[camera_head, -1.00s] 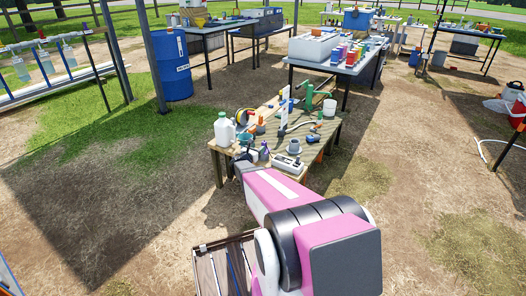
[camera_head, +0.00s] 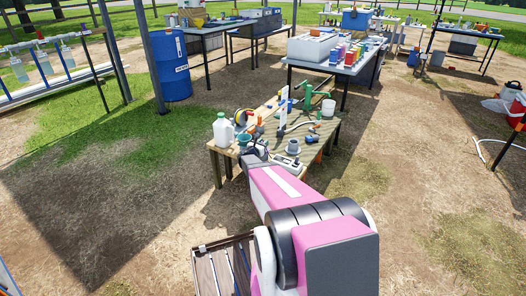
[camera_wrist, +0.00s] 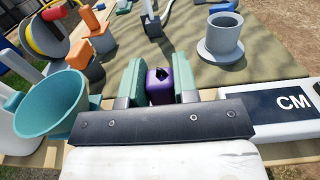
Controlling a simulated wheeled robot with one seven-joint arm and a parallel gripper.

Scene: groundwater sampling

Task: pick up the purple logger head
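The purple logger head (camera_wrist: 158,87) is a small dark purple block with a dark recess in its face, seen in the wrist view. My gripper (camera_wrist: 159,80) has a green-padded finger on each side of it. Both pads look very close to its sides; I cannot tell whether they press on it. Its lower part is hidden behind the gripper's dark bar. In the head view my gripper (camera_head: 254,152) is at the near edge of the wooden table, and the logger head is hidden there.
A teal funnel (camera_wrist: 50,105) stands close left of my gripper. A white jug (camera_head: 223,130) stands at the table's left corner.

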